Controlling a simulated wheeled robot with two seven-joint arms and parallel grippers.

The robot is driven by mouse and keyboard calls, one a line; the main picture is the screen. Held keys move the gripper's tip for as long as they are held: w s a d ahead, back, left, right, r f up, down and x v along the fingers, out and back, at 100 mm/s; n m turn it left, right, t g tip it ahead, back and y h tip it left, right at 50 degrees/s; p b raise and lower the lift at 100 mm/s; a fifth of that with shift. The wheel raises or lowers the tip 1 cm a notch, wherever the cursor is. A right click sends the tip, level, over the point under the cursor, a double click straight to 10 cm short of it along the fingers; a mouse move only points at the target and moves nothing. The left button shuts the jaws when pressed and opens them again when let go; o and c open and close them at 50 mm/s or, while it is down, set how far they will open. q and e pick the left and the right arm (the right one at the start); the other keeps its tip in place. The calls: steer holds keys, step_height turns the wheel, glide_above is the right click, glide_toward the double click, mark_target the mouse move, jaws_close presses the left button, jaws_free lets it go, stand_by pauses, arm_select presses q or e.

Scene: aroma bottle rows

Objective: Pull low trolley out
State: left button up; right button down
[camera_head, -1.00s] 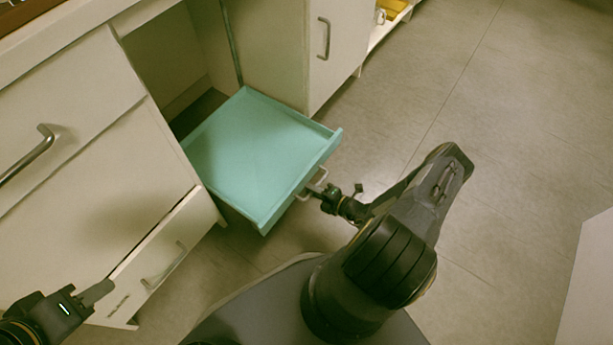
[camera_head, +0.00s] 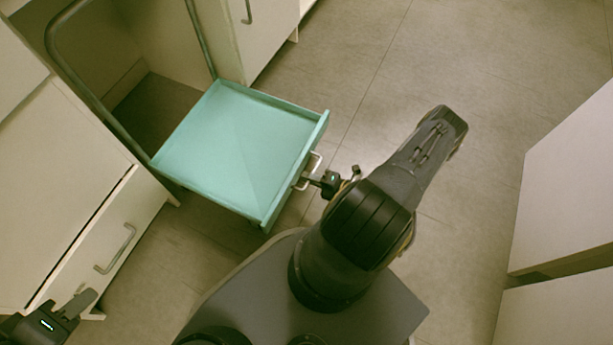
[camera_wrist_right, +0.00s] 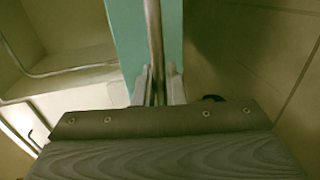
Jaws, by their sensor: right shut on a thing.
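The low trolley (camera_head: 235,145) is a turquoise, shallow tray-like platform with a raised front edge. It stands partly out of an open bay under the counter, and a grey tubular frame rises at its rear. My right gripper (camera_head: 312,179) is shut on the trolley's metal handle (camera_head: 309,168) at its front. In the right wrist view the fingers (camera_wrist_right: 159,88) close around the handle bar (camera_wrist_right: 154,40), with the turquoise front (camera_wrist_right: 125,35) behind. My left gripper (camera_head: 85,300) is at the lower left, away from the trolley; its fingers are too unclear to tell open or shut.
A cream drawer cabinet (camera_head: 60,170) borders the bay on the left, its low drawer with a handle (camera_head: 117,250) near my left gripper. Another cabinet (camera_head: 265,35) stands behind right. White units (camera_head: 570,190) stand at far right. Floor (camera_head: 450,70) between is clear.

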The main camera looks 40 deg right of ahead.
steer(key=c, duration=1.6)
jaws_free()
steer(key=shift+o, duration=0.2)
steer(key=p+v, duration=0.2)
steer(key=v, duration=0.5)
steer(key=shift+s+d, duration=0.2)
steer(key=shift+s, duration=0.15)
steer(key=shift+r, duration=0.1)
